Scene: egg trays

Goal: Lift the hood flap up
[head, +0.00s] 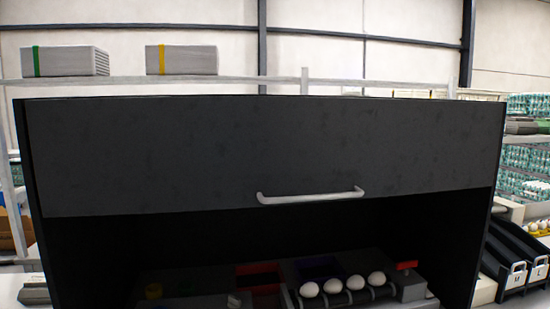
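The hood flap (200,150) is a wide dark grey panel across the upper front of a black hood (485,225) in the head view. It hangs down and covers the top part of the opening. A pale bar handle (311,196) runs along its lower edge, a little right of the middle. Below the flap the hood is open and dark inside. Neither of my grippers shows in this view.
Inside the hood are several white eggs (333,286) in a row and a red part (407,265). Black chutes (515,250) with white labels stand to the right. A shelf (230,86) behind the hood carries grey boxes (188,60).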

